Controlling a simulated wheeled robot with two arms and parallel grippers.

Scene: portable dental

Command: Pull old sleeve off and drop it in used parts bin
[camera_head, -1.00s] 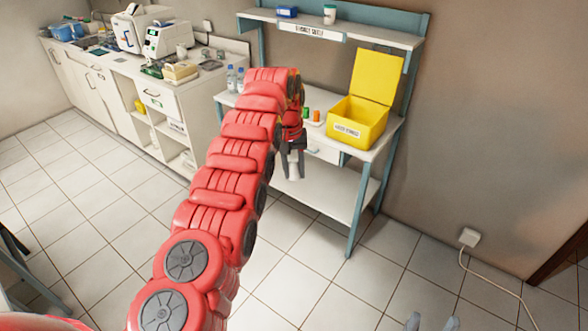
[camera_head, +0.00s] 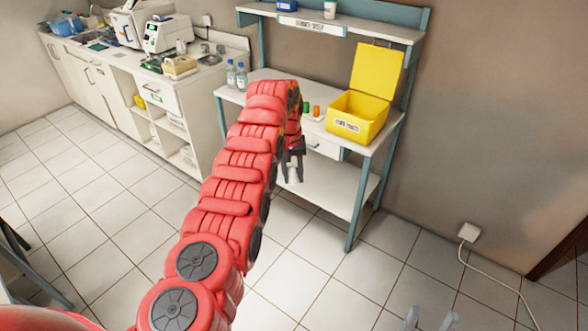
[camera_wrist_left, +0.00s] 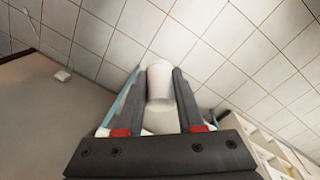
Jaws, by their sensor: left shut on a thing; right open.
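My left gripper (camera_head: 293,174) points down in front of the blue-framed bench, left of and below the yellow bin. In the left wrist view it (camera_wrist_left: 167,88) is shut on a white, rounded cylindrical sleeve (camera_wrist_left: 160,80), with a paler wider part nearer the palm. The sleeve is hard to make out in the head view. The yellow bin (camera_head: 361,129) stands on the bench top with its lid (camera_head: 377,70) raised and a white label on its front. Its inside is partly visible.
Small orange and green items (camera_head: 309,109) stand on the bench just left of the bin. Two bottles (camera_head: 236,75) stand further left. A shelf (camera_head: 345,27) overhangs the bench. A white counter (camera_head: 150,85) with devices is at left.

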